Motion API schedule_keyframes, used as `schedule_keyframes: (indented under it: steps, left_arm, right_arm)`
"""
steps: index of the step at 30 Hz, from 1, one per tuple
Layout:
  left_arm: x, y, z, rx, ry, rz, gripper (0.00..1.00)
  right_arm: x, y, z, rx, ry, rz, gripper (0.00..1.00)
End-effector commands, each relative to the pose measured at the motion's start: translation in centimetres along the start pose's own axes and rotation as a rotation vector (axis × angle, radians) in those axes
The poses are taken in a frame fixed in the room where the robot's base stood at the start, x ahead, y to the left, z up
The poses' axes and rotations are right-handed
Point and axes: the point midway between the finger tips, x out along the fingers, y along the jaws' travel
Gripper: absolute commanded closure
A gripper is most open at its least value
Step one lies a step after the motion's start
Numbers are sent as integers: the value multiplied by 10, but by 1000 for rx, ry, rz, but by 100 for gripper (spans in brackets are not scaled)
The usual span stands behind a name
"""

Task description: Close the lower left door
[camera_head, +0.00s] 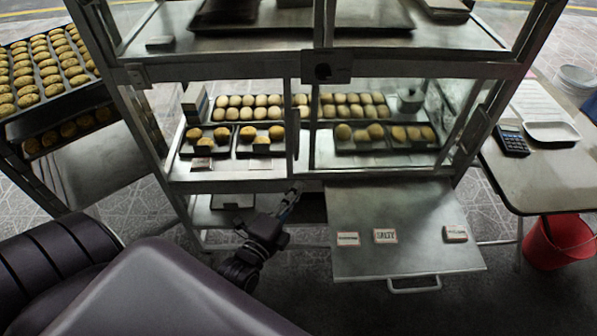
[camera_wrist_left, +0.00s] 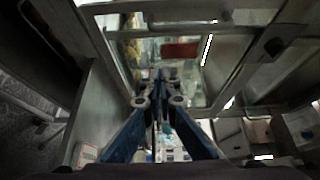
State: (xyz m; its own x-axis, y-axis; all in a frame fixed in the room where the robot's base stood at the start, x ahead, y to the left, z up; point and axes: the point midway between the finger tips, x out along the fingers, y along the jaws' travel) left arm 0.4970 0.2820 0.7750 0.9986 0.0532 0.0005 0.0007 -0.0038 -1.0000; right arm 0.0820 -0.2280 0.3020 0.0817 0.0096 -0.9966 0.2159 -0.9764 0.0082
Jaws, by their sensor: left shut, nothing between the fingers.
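A metal and glass display cabinet (camera_head: 230,72) stands in front of me. Its lower left opening (camera_head: 314,205) is dark inside, partly hidden by my left arm; I cannot clearly make out its door panel. My left gripper (camera_head: 295,189) is shut and empty, its tips up by the cabinet's lower front edge, near the middle. In the left wrist view, the closed blue fingers (camera_wrist_left: 158,75) point toward a framed, see-through panel (camera_wrist_left: 190,65); contact cannot be told. My right gripper is not in view.
A flat metal panel (camera_head: 400,258) with a handle (camera_head: 413,287) and small signs juts out at the lower right. Trays of buns (camera_head: 350,107) fill the middle shelf. A side table (camera_head: 540,180) and red bucket (camera_head: 558,243) stand right; a cookie rack (camera_head: 45,75) stands left.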

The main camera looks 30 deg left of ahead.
Motion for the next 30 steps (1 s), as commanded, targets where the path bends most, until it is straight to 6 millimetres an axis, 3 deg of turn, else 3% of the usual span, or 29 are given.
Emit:
schedule_keyframes:
  steps: [5,16,22,30]
  left_arm:
    - [24,-4,0,4,0,-6,100]
    - [99,-2,0,3,1,-4,100]
    - [89,-1,26,7,2,1,100]
    - [84,-1,38,2,1,0,100]
  right_arm:
    - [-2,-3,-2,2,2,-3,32]
    - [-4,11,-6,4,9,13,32]
    - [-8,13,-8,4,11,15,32]
    - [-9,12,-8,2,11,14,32]
